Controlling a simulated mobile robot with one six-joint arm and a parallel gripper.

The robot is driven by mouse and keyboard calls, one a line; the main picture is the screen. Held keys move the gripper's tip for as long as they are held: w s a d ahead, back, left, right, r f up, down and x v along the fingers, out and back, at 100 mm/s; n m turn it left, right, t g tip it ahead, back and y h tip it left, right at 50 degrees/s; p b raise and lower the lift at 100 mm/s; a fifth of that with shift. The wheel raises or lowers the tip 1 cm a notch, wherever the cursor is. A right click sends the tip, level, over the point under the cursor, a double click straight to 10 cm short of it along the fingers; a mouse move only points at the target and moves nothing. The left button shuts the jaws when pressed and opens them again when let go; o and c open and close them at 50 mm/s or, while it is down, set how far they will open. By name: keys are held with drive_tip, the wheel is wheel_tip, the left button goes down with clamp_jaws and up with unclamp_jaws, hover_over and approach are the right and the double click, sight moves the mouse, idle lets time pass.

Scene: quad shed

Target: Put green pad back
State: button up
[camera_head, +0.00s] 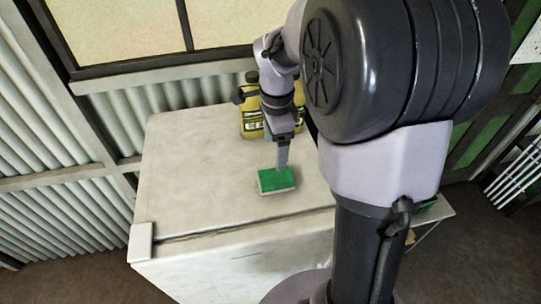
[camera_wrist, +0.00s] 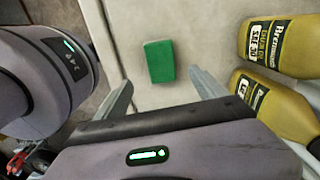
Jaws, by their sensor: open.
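The green pad (camera_head: 276,180) is a small block with a green top and a paler lower edge. It lies flat on the white top of a chest-like unit (camera_head: 190,165). In the wrist view the pad (camera_wrist: 160,61) is ahead of my gripper (camera_wrist: 160,88), between the lines of its two fingers. The fingers are spread wide and hold nothing. In the head view my gripper (camera_head: 282,165) points down just above or behind the pad; I cannot tell the exact gap.
Yellow oil bottles (camera_wrist: 268,45) stand close to the right finger in the wrist view; they show behind my gripper in the head view (camera_head: 248,120). A corrugated wall (camera_head: 130,110) and window are behind. The white top is clear left of the pad.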

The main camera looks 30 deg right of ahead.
drive_tip(key=s+a+r+n+t+y, duration=0.1)
drive_tip(key=s+a+r+n+t, duration=0.25)
drive_tip(key=s+a+n, duration=0.5)
drive_tip(key=s+a+r+n+t+y, duration=0.1)
drive_tip(key=s+a+r+n+t, duration=0.1)
drive_tip(key=s+a+r+n, duration=0.45)
wheel_tip(320, 180, down, 38)
drive_tip(key=s+n+b, duration=0.1)
drive_tip(key=s+b, duration=0.1)
drive_tip(key=b, duration=3.4)
drive_tip(key=shift+a+r, duration=0.25)
drive_tip(key=shift+a, duration=0.05)
